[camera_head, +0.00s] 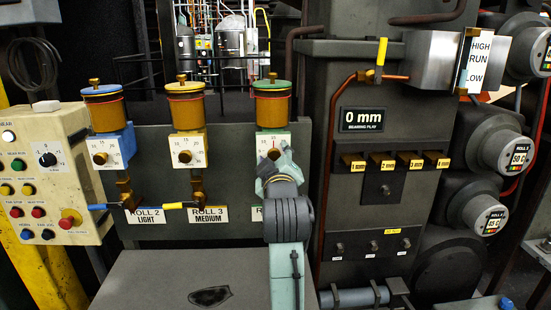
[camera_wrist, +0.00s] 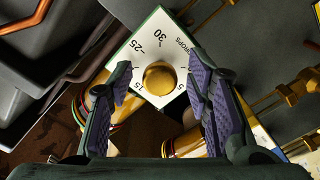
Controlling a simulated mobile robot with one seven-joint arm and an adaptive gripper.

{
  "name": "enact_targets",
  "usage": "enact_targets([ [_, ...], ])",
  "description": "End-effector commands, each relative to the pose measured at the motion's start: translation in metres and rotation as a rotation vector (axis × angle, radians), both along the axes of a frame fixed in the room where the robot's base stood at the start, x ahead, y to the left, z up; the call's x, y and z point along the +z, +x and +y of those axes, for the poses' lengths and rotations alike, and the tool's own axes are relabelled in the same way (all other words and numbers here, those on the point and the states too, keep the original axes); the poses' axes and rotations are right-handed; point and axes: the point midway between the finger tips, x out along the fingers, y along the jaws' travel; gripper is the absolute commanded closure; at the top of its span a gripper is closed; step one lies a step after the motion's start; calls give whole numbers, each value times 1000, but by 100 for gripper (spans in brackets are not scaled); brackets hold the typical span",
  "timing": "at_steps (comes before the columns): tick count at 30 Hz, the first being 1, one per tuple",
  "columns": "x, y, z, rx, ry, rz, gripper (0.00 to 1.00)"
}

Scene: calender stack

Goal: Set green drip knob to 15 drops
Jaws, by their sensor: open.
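The green-capped drip oiler (camera_head: 272,100) is the rightmost of three on the panel, with a white dial plate (camera_head: 281,137) below its amber cup. In the wrist view the green-edged plate (camera_wrist: 148,52) appears tilted, with 30, 25 and 5 readable. Other marks are partly hidden by the fingers. Its round brass knob (camera_wrist: 159,78) sits in the middle of the plate. I cannot make out a pointer on it. My gripper (camera_wrist: 159,82) is open, with one finger on each side of the knob and visible gaps. In the head view my gripper (camera_head: 275,164) covers the knob.
A blue oiler (camera_head: 103,108) and a yellow oiler (camera_head: 186,107) stand to the left, above valves with blue and yellow handles. A cream control box (camera_head: 45,170) is at far left. A dark cabinet (camera_head: 340,185) stands close on the right. A flat grey surface (camera_head: 150,275) lies below.

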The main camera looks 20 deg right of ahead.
Motion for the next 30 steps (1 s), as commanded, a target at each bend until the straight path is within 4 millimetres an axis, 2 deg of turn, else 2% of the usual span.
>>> enact_targets([
  [5,0,-5,1,0,0,-1,55],
  [15,0,-56,16,-1,0,-1,55],
  [18,0,-66,19,-1,0,-1,55],
  [30,0,-72,21,0,0,0,55],
])
